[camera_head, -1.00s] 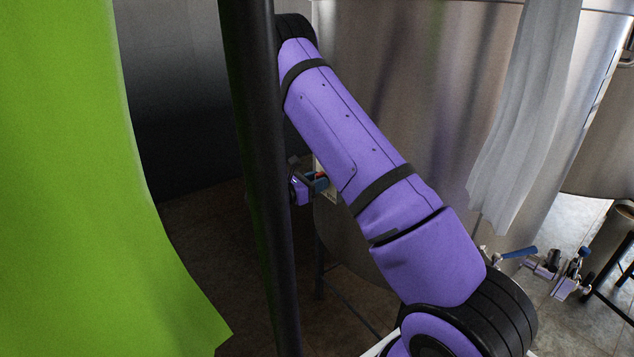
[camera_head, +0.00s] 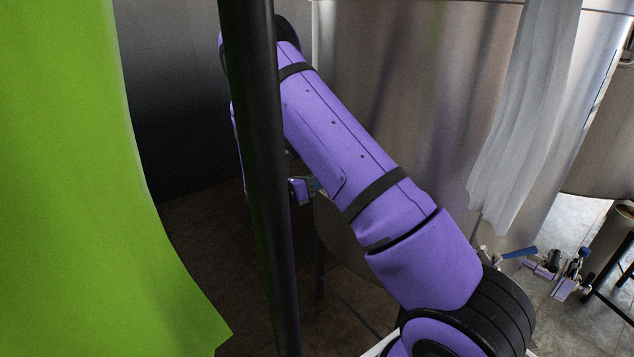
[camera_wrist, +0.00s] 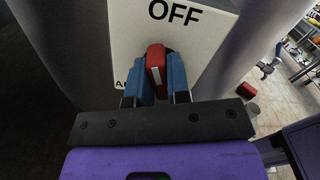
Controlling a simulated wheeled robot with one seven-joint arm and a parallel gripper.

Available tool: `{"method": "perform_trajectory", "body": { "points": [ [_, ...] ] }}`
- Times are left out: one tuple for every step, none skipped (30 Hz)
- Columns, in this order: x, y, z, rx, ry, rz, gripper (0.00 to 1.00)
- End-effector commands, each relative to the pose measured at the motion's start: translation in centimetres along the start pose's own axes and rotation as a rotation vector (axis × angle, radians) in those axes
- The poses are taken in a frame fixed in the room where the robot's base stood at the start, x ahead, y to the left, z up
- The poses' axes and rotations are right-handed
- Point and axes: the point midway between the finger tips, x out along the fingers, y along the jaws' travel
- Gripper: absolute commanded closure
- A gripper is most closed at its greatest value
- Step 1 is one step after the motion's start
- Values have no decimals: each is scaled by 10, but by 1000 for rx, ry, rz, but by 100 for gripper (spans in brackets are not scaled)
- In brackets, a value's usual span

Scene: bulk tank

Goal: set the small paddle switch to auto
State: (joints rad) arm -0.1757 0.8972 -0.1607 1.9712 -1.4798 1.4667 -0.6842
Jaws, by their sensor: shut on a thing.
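The small paddle switch (camera_wrist: 156,68) is red with a white stripe and sits on a white panel (camera_wrist: 120,42) in the wrist view. The panel reads OFF above the paddle. A partly hidden label starting with A shows at its lower left. My gripper (camera_wrist: 158,82) has its two blue fingers shut on the paddle, one on each side. In the head view my gripper (camera_head: 314,184) shows small beside the tank, partly behind my purple arm; the paddle and panel are hidden there.
A dark upright pole (camera_head: 262,180) stands in front of my arm. A green sheet (camera_head: 70,180) fills the left. The steel tank (camera_head: 420,70) is behind my arm, with a pale cloth (camera_head: 525,110) hanging on it. A blue-handled valve (camera_head: 520,253) is at lower right.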

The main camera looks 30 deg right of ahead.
Motion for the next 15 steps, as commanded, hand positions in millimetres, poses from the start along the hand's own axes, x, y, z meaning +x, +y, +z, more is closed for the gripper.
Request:
{"method": "perform_trajectory", "body": {
  "points": [
    [-1, 1, 0, -44, -2, 2, 100],
    [-1, 1, 0, -73, -2, 1, 100],
    [-1, 1, 0, -111, -2, 2, 100],
    [-1, 1, 0, -139, -1, 2, 100],
    [-1, 2, 0, -168, -1, 2, 100],
    [-1, 2, 0, -206, -1, 2, 100],
    [-1, 2, 0, -235, -1, 1, 100],
    [-1, 2, 0, -263, -1, 1, 100],
    [-1, 2, -1, -302, -1, 1, 100],
    [-1, 2, -1, -330, -1, 2, 100],
    [-1, 3, -1, -358, -2, 2, 100],
    [-1, 3, -1, -397, -1, 2, 100],
    [-1, 3, -1, -425, -1, 2, 100],
    [-1, 3, -1, -453, -1, 2, 100],
    [-1, 3, -1, -492, -1, 2, 100]
  ]
}}
